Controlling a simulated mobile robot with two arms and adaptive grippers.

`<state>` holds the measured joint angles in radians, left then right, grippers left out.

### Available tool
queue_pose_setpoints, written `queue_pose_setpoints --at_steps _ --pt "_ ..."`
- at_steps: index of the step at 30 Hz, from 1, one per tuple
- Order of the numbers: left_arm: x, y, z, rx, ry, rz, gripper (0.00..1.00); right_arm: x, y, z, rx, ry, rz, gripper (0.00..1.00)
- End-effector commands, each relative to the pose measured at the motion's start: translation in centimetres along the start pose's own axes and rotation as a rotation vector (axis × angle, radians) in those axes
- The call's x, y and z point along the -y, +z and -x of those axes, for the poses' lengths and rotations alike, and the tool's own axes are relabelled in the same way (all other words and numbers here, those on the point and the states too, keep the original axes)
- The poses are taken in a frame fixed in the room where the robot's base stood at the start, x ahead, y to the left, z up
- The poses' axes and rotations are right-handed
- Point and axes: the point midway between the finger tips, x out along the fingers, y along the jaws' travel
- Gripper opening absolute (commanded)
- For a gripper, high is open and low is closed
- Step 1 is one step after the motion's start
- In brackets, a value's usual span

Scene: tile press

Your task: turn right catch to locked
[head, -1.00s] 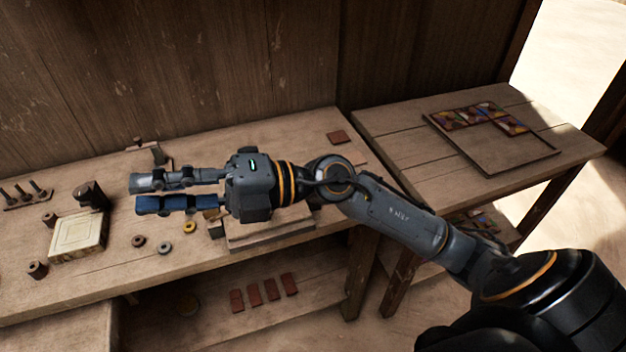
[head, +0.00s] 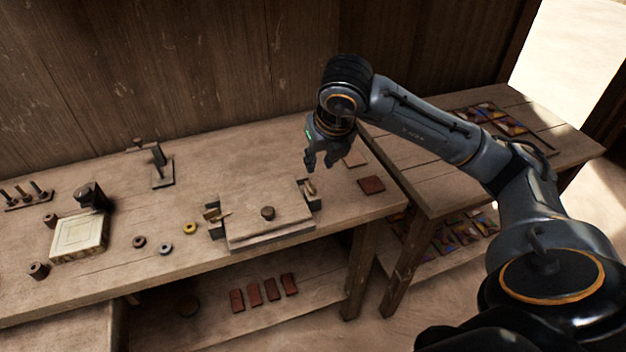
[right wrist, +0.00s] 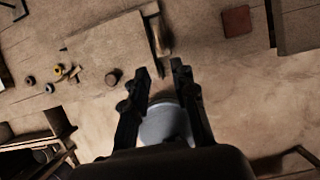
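The press (head: 245,232) is a flat wooden board with a round dark knob (head: 268,213) on top. The right catch (head: 310,188) is a small wooden lever in a dark bracket at its right end; it also shows in the right wrist view (right wrist: 164,42), just beyond the fingertips. The left catch (head: 212,214) sits at the other end. My right gripper (head: 319,164) points down above and slightly behind the right catch, apart from it. In the right wrist view its two fingers (right wrist: 160,68) are spread with nothing between them. My left gripper is not in view.
A red tile (head: 371,185) lies right of the press. Yellow (head: 190,228) and dark rings lie to its left, near a pale square block (head: 78,238). A small metal stand (head: 160,170) is behind. A side table (head: 440,178) is on the right.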

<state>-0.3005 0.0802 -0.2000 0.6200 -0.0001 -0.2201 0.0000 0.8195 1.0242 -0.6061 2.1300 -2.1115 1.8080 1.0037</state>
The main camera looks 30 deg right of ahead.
Motion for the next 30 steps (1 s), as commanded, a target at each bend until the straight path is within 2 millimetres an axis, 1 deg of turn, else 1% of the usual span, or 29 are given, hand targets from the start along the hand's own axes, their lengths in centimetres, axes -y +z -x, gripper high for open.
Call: queue_pose_setpoints --at_steps 3,9,12,15,18,21,28,29,30 --pt "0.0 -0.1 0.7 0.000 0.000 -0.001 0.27 0.0 -0.1 -2.6 -0.009 -0.001 0.001 0.27" --pt "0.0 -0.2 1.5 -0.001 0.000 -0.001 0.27 -0.1 -0.1 -6.7 -0.007 0.002 0.000 0.27" --pt "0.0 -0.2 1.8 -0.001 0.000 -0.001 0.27 -0.1 -0.1 -8.4 -0.006 0.001 0.002 0.27" --pt "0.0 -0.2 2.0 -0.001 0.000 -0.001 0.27 -0.1 -0.1 -9.7 -0.005 0.003 0.002 0.27" --pt "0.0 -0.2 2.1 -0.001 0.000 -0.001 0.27 -0.1 -0.1 -10.5 -0.003 0.002 0.002 0.27" --pt "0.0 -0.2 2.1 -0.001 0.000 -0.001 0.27 -0.1 -0.1 -10.8 -0.002 0.004 0.002 0.27" --pt "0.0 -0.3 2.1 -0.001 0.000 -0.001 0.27 -0.1 -0.1 -10.9 -0.001 0.004 0.003 0.27" --pt "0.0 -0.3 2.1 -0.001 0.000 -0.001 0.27 -0.1 -0.1 -10.9 -0.001 0.004 0.003 0.25" --pt "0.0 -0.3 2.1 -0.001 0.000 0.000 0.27 -0.1 -0.1 -10.9 -0.001 0.004 0.003 0.17"
